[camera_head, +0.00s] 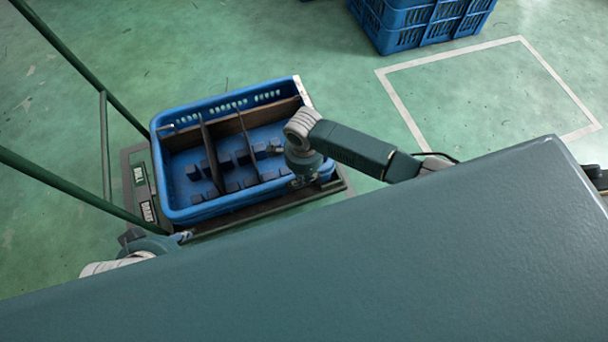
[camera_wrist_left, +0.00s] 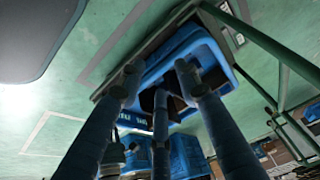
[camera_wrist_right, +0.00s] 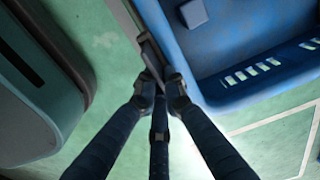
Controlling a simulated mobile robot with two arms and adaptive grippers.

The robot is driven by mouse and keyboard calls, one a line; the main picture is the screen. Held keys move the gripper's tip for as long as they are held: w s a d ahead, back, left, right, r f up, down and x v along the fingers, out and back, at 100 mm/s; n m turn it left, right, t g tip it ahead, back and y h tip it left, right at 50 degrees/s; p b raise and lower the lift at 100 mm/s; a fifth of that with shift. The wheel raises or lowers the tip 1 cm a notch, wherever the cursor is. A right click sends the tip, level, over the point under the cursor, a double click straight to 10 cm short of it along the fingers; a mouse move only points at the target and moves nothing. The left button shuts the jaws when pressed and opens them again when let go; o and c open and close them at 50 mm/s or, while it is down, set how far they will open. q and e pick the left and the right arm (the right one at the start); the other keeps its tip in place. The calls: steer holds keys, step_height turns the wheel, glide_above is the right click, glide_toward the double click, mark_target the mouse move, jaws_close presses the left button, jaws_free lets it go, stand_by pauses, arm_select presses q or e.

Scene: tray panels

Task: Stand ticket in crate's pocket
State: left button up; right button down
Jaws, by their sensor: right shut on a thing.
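The blue crate (camera_head: 172,193) sits on a low cart, open side up, with brown dividers (camera_head: 212,160) inside. My right gripper (camera_head: 302,182) is at the crate's near right wall. In the right wrist view its fingers (camera_wrist_right: 160,82) are closed on a thin, dark, flat piece, which looks like the ticket (camera_wrist_right: 151,52). The ticket stands out past the fingertips, close beside the crate's rim (camera_wrist_right: 180,65); whether they touch I cannot tell. I cannot make out the pocket. My left gripper (camera_head: 184,237) is by the crate's near left corner, its fingers (camera_wrist_left: 160,82) spread and empty.
Small dark blue blocks (camera_head: 243,157) lie inside the crate. Green cart rails (camera_head: 104,140) rise on the left. My dark green body covers the lower right. More blue crates (camera_head: 420,25) are stacked at the back, beside an empty white floor outline (camera_head: 455,60).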

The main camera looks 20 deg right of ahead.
steer(key=shift+f, duration=0.2)
steer(key=c, duration=1.8)
jaws_free()
arm_select(q)
steer(key=shift+w+d+r, duration=0.1)
steer(key=shift+w+r, duration=0.05)
steer(key=shift+w, duration=0.35)
arm_select(e)
steer(key=shift+o, duration=0.2)
arm_select(q)
steer(key=shift+d, duration=0.1)
arm_select(e)
step_height(320, 180, up, 12)
arm_select(q)
steer(key=shift+s, duration=0.1)
